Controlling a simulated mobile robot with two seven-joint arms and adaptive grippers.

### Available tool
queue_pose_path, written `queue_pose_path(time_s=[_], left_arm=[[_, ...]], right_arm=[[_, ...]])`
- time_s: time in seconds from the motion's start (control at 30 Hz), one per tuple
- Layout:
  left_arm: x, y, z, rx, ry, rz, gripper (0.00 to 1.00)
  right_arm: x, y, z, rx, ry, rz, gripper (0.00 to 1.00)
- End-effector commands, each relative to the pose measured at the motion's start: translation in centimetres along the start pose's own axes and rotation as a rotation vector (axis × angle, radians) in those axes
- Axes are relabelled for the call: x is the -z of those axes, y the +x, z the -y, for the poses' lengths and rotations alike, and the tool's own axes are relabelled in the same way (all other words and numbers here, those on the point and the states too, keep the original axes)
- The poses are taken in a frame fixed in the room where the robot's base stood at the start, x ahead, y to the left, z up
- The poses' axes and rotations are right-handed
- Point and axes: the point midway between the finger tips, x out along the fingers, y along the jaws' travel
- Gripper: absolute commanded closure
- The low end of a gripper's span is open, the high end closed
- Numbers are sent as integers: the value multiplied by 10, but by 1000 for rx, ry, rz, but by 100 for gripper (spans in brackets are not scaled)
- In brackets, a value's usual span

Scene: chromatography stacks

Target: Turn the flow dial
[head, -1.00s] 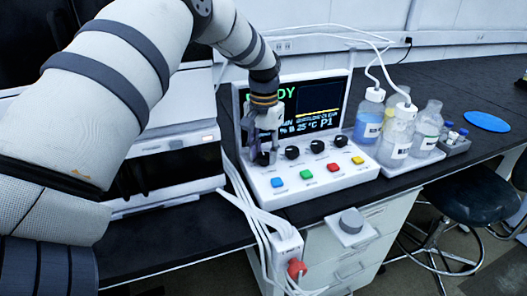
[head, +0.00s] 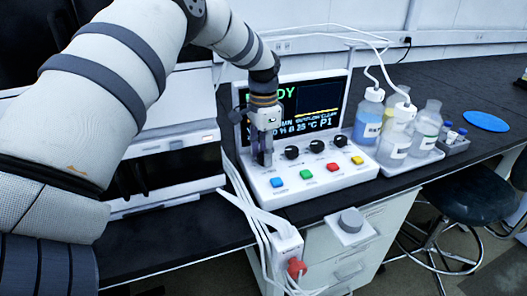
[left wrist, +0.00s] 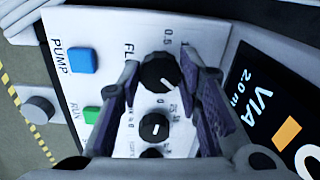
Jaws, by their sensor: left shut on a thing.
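The flow dial (left wrist: 161,72) is a black round knob with a white pointer line, beside a label starting "FL" on the white control panel (head: 315,180). My left gripper (head: 265,160) reaches down onto the leftmost knob position and hides most of the dial in the head view. In the left wrist view its two fingers (left wrist: 158,78) stand on either side of the dial, shut on it. My right gripper is not in view.
More black knobs (head: 317,146) sit to the right, with blue, green, red and yellow buttons in front. A screen (head: 310,105) stands behind. Bottles (head: 368,118) stand at the right on a tray. White cables (head: 250,210) hang at the panel's left.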

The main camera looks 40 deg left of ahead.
Motion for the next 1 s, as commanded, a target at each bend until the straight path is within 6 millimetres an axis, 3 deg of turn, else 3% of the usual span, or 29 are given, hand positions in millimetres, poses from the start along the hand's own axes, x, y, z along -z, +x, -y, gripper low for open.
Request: queue_pose_path(time_s=[0.47,0.5,0.57,0.87,1.0], left_arm=[[-1,2,0,-2,10,3,96],[-1,2,0,-2,9,3,59],[-1,1,0,-2,9,3,48],[0,-1,0,0,9,0,48],[1,-26,1,2,9,-4,48]], right_arm=[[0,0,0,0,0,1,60],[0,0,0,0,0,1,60],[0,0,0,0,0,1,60],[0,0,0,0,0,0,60],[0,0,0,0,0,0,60]])
